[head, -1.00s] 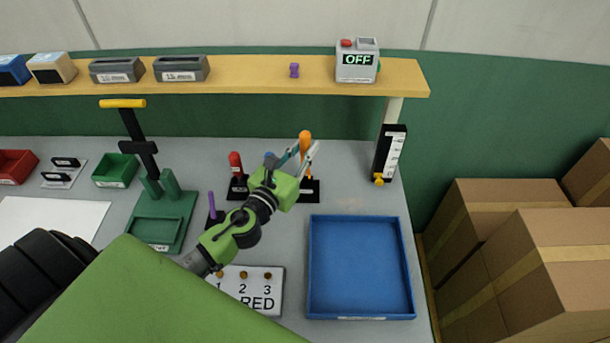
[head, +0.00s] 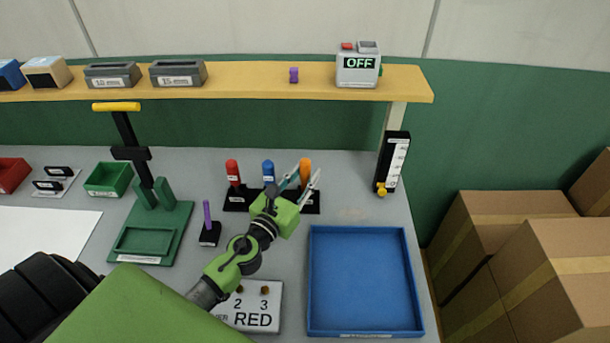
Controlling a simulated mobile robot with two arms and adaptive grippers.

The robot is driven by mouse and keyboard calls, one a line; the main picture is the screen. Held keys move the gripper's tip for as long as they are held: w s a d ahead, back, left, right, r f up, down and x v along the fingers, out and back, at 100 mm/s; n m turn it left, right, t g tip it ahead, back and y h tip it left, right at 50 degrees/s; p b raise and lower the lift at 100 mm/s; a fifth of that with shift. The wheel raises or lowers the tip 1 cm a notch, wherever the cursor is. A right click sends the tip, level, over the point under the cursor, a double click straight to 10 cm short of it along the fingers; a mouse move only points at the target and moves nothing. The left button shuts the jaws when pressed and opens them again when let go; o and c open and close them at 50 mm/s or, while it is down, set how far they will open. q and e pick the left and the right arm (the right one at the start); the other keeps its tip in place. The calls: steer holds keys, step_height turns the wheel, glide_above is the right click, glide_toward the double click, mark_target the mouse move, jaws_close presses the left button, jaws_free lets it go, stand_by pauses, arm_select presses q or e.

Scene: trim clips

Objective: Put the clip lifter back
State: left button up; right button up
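No label I can read names the clip lifter. Upright handles stand in a black rack at the back of the bench: red (head: 232,172), blue (head: 268,171) and orange (head: 305,172). A thin purple handle (head: 207,214) stands in its own small black base. My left gripper (head: 310,170) is open, its two fingers apart, and overlaps the orange handle in the head view. I cannot tell whether the fingers are around it or in front of it. Nothing is clearly held. The gripper hides part of the rack. My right gripper is not in view.
A blue tray (head: 312,281) lies empty at right. A RED sign board (head: 271,319) is partly behind my arm. A green press (head: 185,218) stands left, a black gauge (head: 391,161) at the back right. A shelf (head: 225,87) holds an OFF box (head: 358,66). Cartons (head: 503,212) stand right.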

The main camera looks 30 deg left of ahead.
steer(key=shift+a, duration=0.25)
arm_select(q)
steer(key=shift+r, duration=0.2)
steer(key=shift+s+f, duration=0.2)
steer(key=shift+s, duration=0.15)
steer(key=s+b, duration=0.4)
steer(key=s, duration=0.7)
steer(key=shift+s+r, duration=0.15)
steer(key=shift+s, duration=0.05)
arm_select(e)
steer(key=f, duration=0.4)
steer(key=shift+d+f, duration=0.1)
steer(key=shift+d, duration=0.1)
arm_select(q)
steer(key=shift+a, duration=0.1)
